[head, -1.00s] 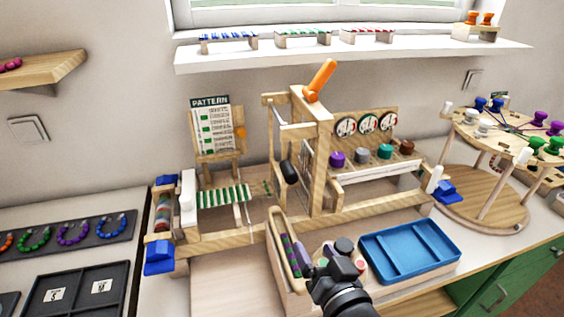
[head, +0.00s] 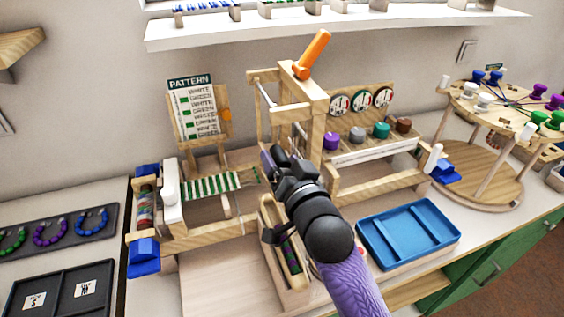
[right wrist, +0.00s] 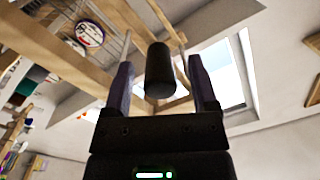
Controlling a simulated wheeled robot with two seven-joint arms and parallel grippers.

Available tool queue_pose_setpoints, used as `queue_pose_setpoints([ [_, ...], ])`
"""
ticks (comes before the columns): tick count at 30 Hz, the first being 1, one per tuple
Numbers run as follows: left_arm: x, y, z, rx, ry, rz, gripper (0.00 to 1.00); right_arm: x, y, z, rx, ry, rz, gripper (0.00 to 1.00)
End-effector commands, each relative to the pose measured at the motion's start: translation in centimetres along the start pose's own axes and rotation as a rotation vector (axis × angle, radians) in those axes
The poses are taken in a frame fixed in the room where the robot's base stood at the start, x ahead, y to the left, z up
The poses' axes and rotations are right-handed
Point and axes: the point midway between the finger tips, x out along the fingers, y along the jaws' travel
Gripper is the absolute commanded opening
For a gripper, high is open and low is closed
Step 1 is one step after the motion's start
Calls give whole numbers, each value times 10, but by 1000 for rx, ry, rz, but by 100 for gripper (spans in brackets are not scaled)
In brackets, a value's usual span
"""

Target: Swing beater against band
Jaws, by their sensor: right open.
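A wooden loom stands on the table, with a green-and-white striped band (head: 211,186) at its front left. In the right wrist view a black cylindrical handle (right wrist: 159,68), apparently the beater's, lies between my two fingers. My right gripper (head: 278,163) is open at the middle of the loom, with one finger on each side of the handle and gaps visible. In the head view my gripper largely hides the handle. The handle stands to the right of the band. My left gripper is out of view.
The loom's upright frame (head: 316,130) rises close behind my gripper. An orange lever (head: 313,54) tops it.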

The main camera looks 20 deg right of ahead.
Motion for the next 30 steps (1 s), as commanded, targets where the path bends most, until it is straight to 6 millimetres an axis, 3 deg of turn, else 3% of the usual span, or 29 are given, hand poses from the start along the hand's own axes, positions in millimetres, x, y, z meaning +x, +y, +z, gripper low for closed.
queue_pose_setpoints([
  [8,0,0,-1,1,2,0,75,3,0,0,0,-1,0,75],
  [19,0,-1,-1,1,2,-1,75,2,0,0,0,-1,1,0],
  [30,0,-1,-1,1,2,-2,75,2,0,0,0,-1,1,0],
])
